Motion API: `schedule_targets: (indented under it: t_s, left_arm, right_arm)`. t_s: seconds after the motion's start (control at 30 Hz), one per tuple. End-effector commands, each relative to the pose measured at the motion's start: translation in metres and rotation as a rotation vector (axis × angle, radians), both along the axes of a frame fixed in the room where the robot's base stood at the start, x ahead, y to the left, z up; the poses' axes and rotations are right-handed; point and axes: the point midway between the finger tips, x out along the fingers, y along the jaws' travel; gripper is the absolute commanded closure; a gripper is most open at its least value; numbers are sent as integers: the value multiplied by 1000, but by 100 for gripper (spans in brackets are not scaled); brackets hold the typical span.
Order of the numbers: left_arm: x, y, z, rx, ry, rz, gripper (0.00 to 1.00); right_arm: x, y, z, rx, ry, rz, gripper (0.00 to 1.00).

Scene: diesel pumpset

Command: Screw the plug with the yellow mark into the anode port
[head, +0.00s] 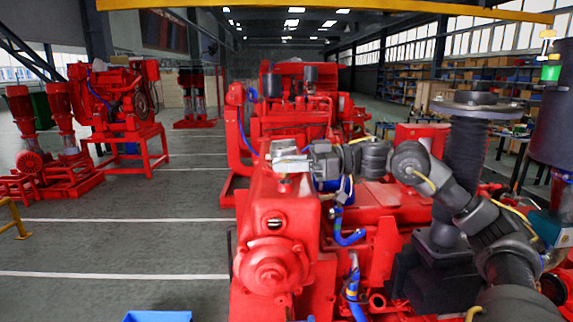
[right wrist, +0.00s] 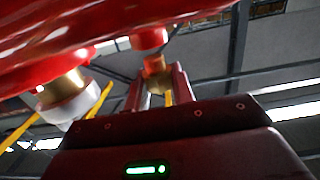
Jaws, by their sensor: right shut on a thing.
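My right gripper (head: 277,158) reaches in from the right, at the top of the red pump housing (head: 277,205) in the head view. In the right wrist view its two dark red fingers (right wrist: 158,85) are shut on a brass plug (right wrist: 155,72). The plug's end is just under a red round boss (right wrist: 150,38) with a pale rim. I cannot tell whether they touch or whether threads are engaged. A yellow strip shows between the fingers, but I cannot tell whether it is a mark on the plug or background. The head view does not show the plug clearly. My left gripper is out of view.
A second brass fitting with a white collar (right wrist: 68,97) hangs from the red body at left in the wrist view. Blue hoses (head: 350,238) run beside the housing. A blue bin (head: 157,316) stands at the bottom edge.

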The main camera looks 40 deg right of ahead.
Motion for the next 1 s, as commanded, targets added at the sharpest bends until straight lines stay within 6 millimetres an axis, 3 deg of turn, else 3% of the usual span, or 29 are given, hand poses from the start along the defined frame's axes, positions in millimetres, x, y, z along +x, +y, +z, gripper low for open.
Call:
schedule_targets:
  t_s: [1.0]
  left_arm:
    - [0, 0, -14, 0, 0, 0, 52]
  right_arm:
    - [0, 0, -15, 0, -1, 0, 100]
